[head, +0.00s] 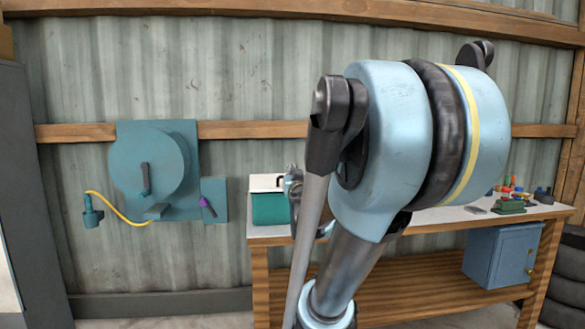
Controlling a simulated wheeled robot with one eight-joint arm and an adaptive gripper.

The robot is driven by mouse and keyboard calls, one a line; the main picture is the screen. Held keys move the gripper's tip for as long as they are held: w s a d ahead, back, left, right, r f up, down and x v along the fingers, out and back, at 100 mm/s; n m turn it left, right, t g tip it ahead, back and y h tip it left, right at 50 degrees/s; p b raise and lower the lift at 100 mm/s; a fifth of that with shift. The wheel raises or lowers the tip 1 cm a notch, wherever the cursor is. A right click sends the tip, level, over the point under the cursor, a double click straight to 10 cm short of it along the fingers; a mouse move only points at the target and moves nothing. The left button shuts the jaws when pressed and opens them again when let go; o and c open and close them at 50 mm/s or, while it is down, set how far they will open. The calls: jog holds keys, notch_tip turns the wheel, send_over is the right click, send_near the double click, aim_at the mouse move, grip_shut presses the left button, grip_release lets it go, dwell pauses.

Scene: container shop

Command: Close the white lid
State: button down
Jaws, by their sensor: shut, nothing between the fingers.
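A teal box (270,209) stands at the left end of the workbench. Its white lid (262,183) shows at the top of the box, and I cannot tell how far it is tilted. My gripper (291,184) is at the right side of the lid, small in the picture and partly hidden behind my large blue arm. It is shut with nothing visible in it. I cannot tell whether it touches the lid. The right part of the box and lid is covered by my arm.
The wooden workbench (262,237) runs along the corrugated wall. Small coloured items (509,191) stand at its right end, above a blue cabinet (503,254). A teal hose reel (150,165) hangs on the wall at left. My arm hides the bench's middle.

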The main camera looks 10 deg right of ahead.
jog(key=shift+s+f, duration=0.7)
jog(key=shift+f, duration=0.35)
jog(key=shift+r, duration=0.15)
